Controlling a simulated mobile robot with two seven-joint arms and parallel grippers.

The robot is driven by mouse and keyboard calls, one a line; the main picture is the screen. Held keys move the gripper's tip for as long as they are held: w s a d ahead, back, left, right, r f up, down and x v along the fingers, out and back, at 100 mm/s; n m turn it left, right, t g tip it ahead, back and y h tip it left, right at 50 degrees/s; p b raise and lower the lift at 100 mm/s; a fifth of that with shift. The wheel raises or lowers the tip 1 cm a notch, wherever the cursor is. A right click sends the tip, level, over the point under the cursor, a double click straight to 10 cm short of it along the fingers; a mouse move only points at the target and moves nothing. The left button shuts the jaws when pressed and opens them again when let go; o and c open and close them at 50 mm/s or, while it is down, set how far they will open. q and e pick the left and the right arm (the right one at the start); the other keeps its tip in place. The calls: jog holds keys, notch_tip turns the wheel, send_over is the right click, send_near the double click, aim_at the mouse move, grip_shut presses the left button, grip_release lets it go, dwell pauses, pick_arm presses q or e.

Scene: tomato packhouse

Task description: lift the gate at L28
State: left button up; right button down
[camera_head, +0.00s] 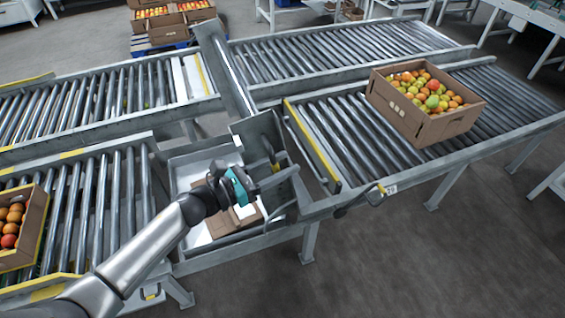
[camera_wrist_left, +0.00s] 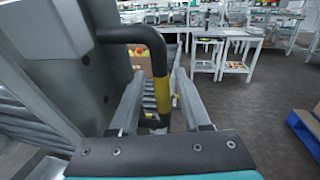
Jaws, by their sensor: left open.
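A grey metal gate plate (camera_head: 258,138) stands at the gap between the left and right roller conveyors. It fills the left side of the left wrist view (camera_wrist_left: 55,50). My left gripper (camera_head: 284,174) is open beside the plate, over the gap. In the left wrist view its fingers (camera_wrist_left: 159,88) lie on either side of the yellow grip; contact cannot be told. No L28 marking is readable. My right gripper is not in view.
A carton of tomatoes (camera_head: 437,130) stands on the right conveyor, and another carton (camera_head: 33,232) is at the far left. A yellow-edged bar (camera_head: 318,150) crosses the right conveyor's end. Below my gripper is a bin (camera_head: 186,172) with flattened cardboard.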

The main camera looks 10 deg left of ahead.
pick_arm(q)
jog(key=shift+w+d, duration=0.1)
jog(key=shift+d, duration=0.05)
jog(key=c, duration=0.7)
grip_shut()
jog(key=shift+w+a+r, duration=0.1)
jog(key=shift+a, duration=0.1)
dwell(0.5)
